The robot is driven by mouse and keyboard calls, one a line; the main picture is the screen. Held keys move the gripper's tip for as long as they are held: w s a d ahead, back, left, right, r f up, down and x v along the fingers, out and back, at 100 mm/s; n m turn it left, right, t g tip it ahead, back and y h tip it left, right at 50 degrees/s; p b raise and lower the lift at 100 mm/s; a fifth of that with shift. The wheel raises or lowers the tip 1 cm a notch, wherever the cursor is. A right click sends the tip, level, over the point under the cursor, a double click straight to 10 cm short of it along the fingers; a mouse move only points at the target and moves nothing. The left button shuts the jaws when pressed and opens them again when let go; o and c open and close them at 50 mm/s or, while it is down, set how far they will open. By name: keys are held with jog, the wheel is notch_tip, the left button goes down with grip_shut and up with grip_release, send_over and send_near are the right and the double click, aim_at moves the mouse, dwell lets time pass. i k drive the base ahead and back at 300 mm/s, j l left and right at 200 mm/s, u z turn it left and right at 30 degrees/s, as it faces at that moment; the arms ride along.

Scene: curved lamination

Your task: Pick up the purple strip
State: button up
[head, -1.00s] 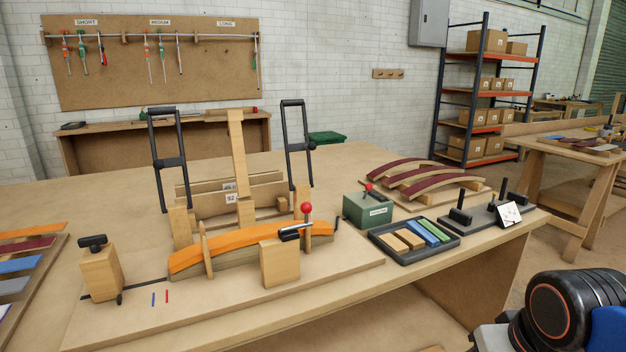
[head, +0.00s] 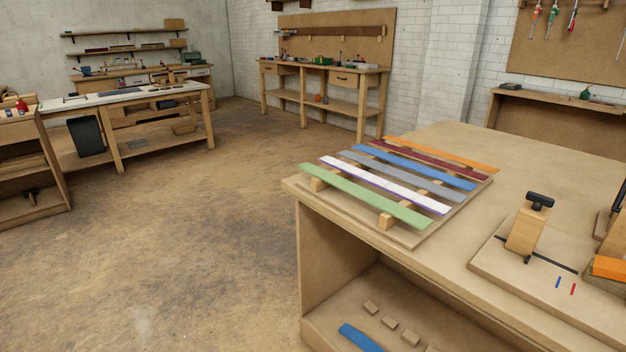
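Several coloured strips lie side by side on a wooden rack (head: 400,239) at the near left corner of the workbench. The one that shows purple (head: 384,185) has a mostly white top face with purple along its edge and right end. It lies between the green strip (head: 364,195) in front and the grey strip (head: 402,176) behind, with narrow gaps. My gripper is not in view.
Behind the grey strip lie a blue strip (head: 414,167), a dark red strip (head: 428,160) and an orange strip (head: 442,154). A wooden block with a black handle (head: 524,230) stands to the right on the bench (head: 465,255). Open floor (head: 190,240) lies left of the bench.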

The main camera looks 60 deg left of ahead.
aim_at(381, 182)
jog(key=u, duration=1.75)
